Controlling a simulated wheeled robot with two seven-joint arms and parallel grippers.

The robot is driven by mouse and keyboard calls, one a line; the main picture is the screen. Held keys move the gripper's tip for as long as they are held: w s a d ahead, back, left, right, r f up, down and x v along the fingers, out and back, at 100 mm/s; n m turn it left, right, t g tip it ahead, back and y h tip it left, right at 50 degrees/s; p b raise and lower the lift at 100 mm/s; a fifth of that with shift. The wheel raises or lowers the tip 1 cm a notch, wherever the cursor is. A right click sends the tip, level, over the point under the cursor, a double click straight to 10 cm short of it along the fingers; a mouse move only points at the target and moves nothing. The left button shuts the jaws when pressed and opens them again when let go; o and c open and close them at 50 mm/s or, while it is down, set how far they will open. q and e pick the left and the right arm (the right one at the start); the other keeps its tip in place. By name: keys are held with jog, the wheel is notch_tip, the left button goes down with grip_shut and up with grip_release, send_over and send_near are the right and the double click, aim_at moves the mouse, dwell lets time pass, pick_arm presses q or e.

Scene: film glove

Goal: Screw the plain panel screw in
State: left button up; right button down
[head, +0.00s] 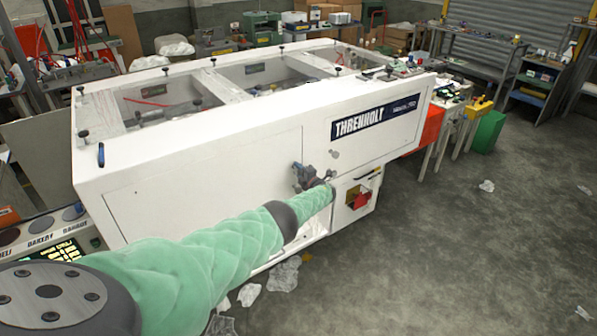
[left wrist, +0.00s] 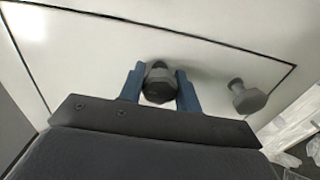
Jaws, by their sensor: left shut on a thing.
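My left gripper (head: 298,170) is at the front face of the long white machine (head: 215,165). In the left wrist view, its two blue fingers (left wrist: 160,92) are closed on the sides of a dark grey screw head (left wrist: 160,78). The screw's shank is hidden behind its head, so I cannot tell how deep it sits. A second grey screw (left wrist: 247,97) with a faceted head stands out from the white panel (left wrist: 215,60), to the right and apart from the fingers. A grey knob-like screw (head: 334,154) also shows right of the gripper in the head view. My right gripper is out of view.
Dark seams (left wrist: 190,37) outline the panel. Crumpled plastic (head: 284,274) lies on the floor below. The grey floor (head: 470,240) at right is mostly clear.

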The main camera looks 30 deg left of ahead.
aim_at(300, 172)
pick_arm(q)
jog(key=shift+s+f, duration=0.1)
jog(key=o, duration=0.8)
jog(key=shift+o, duration=0.8)
jog(key=shift+s+d+r+p, duration=0.1)
jog(key=shift+d+r+p, duration=0.1)
jog(key=shift+d+p, duration=0.25)
jog(key=p+v, duration=0.1)
jog(key=v, duration=0.1)
jog(key=p+v, duration=0.1)
jog(key=v, duration=0.1)
jog(key=shift+s+d+f, duration=0.2)
jog(key=shift+d, duration=0.05)
jog(key=shift+v, duration=1.05)
